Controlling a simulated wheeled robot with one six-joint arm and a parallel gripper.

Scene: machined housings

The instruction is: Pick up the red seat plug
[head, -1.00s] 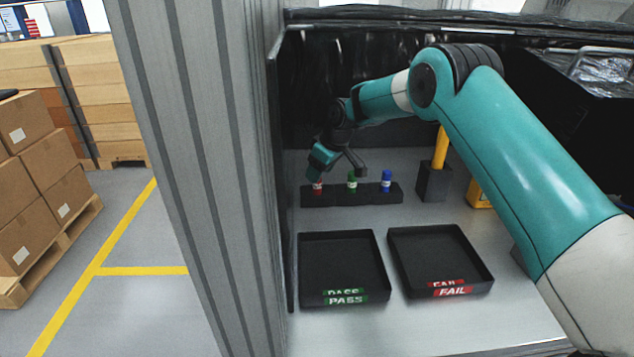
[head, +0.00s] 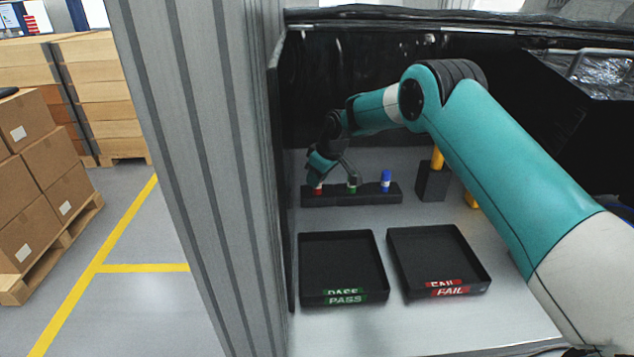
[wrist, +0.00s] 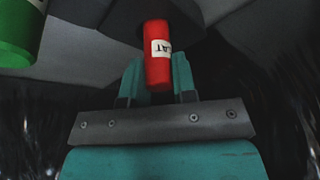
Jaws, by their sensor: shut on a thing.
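The red seat plug (wrist: 158,62) shows in the wrist view with a white label, between the two fingers of my gripper (wrist: 157,80). My gripper is shut on it. In the head view the red plug (head: 318,189) is at the left end of the black rack (head: 350,199), with my gripper (head: 318,178) over it and hiding its top. I cannot tell whether the plug has left its hole.
A green plug (head: 352,187) and a blue plug (head: 386,180) stand in the rack to the right. A PASS tray (head: 343,297) and a FAIL tray (head: 450,290) lie in front, both empty. A grey ribbed wall (head: 200,170) stands at left.

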